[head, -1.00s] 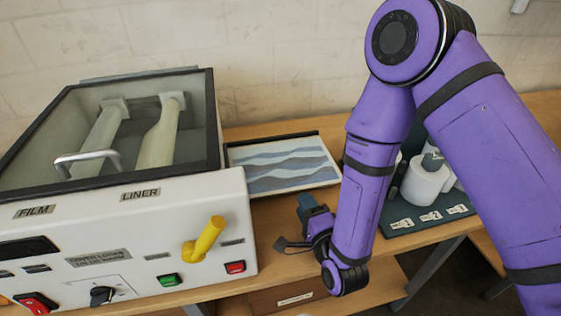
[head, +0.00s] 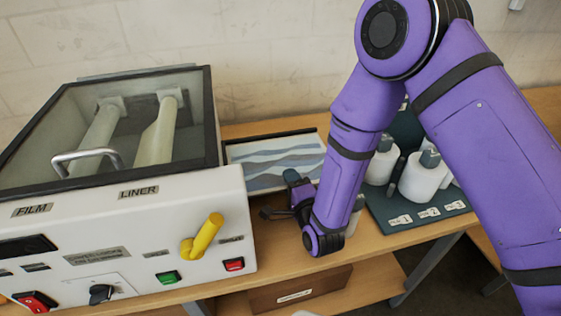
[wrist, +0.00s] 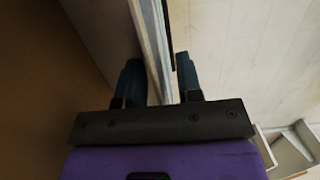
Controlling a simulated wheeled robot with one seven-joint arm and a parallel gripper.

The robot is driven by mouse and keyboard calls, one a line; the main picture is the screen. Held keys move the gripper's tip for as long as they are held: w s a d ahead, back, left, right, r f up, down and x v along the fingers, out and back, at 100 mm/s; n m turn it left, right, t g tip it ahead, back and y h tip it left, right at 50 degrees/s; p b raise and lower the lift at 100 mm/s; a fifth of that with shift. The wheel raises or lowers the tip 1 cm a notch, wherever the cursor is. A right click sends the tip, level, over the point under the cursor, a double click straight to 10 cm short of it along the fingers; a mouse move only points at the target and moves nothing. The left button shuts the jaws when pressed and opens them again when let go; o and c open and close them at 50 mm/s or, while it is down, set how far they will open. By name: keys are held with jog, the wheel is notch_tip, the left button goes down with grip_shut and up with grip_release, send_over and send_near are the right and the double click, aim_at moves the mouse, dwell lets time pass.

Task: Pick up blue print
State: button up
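The blue print (head: 275,163), a pale sheet with blue-grey waves, lies flat on the bench just right of the laminator. My gripper (head: 280,196) is at its near right edge in the head view, low over the bench. In the wrist view, the two dark blue fingers of my gripper (wrist: 160,80) stand apart. A thin pale edge (wrist: 155,35), seemingly the print or its support, runs between them. I cannot tell whether either finger touches it. My arm hides part of the print's right side.
The white laminator (head: 120,225) with its glass cover (head: 130,125) and yellow lever (head: 203,238) stands close on the left. A dark green tray (head: 388,217) with white bottles (head: 422,180) is to the right, partly behind my arm.

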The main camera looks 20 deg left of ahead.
grip_shut()
